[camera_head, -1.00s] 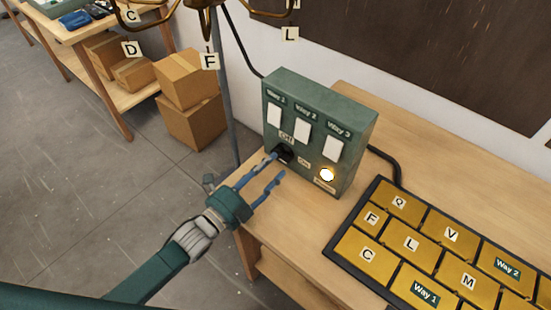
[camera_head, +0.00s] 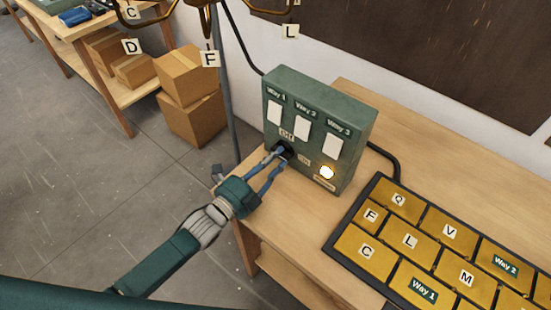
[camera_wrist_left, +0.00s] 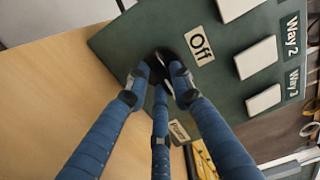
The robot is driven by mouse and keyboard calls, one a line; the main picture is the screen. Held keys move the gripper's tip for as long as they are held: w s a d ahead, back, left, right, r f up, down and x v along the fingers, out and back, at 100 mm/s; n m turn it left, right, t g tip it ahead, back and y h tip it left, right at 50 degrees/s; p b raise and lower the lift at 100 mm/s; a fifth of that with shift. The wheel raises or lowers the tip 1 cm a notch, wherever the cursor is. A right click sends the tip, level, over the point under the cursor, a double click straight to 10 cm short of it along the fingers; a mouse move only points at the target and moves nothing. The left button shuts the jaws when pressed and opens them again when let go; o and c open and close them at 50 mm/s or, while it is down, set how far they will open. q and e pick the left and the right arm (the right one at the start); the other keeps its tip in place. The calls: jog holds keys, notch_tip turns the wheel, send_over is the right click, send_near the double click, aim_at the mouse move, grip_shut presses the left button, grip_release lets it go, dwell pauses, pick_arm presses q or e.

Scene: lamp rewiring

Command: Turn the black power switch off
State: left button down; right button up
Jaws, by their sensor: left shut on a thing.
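The green switch box (camera_head: 330,105) stands on the wooden bench and carries three white switches marked Way 1, Way 2 and Way 3. The black power switch (camera_head: 284,150) is low on its front face, between the Off label (camera_head: 287,135) and the On label. In the left wrist view the black switch (camera_wrist_left: 157,62) shows between the fingertips, partly hidden by them, beside the Off label (camera_wrist_left: 201,46). My left gripper (camera_head: 280,157) is shut on the black switch. The round lamp (camera_head: 327,172) on the box is lit. My right gripper is not in view.
A black-framed tray of lettered yellow tiles (camera_head: 410,241) lies on the bench right of the box. A black cable (camera_head: 385,160) runs behind the box. A lamp stand pole (camera_head: 229,110) stands left of it. Cardboard boxes (camera_head: 190,95) sit at the left by another table.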

pick_arm(q)
jog(key=shift+n, duration=0.3)
jog(key=n, duration=0.6)
jog(key=shift+s+d, duration=0.1)
dwell(0.3)
jog(key=c, duration=1.5)
grip_release()
jog(key=v, duration=1.2)
